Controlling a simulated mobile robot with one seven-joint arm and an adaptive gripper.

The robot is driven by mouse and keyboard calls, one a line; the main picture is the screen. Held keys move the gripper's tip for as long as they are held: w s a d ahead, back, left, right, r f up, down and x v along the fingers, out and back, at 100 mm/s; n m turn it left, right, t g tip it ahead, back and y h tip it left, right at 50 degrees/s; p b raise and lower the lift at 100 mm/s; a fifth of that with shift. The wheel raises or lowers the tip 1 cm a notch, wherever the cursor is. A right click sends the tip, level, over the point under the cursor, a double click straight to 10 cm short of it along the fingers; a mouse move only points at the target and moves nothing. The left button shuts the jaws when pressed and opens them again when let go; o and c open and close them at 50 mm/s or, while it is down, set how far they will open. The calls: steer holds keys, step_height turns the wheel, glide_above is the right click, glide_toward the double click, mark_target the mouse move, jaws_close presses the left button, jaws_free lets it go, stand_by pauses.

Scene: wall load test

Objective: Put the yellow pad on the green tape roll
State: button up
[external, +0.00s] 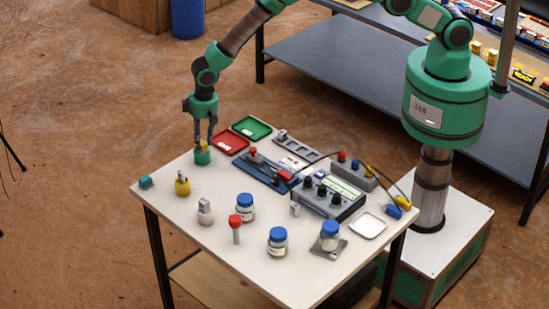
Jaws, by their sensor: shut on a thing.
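My gripper (204,143) points straight down at the back left part of the table and is shut on the yellow pad (203,147). The pad is small and partly covered by the fingers. Directly beneath it is a short green cylinder, which looks like the green tape roll (202,158), standing on the table. The pad appears to be on or just above the roll's top. I cannot tell whether a thin gap is left between them.
A red tray (230,143) and a green tray (251,128) lie close to the right of my gripper. A small teal block (146,181) and a yellow holder (182,185) stand to the front left. Several blue-lidded jars and grey instruments fill the table's middle and right.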

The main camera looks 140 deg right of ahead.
mark_target(205, 143)
steer(key=shift+f, duration=0.1)
steer(key=o, duration=1.1)
steer(key=shift+c, duration=0.2)
step_height(205, 143, up, 12)
steer(key=a, duration=0.1)
steer(key=shift+s+a, duration=0.15)
steer(key=shift+s, duration=0.1)
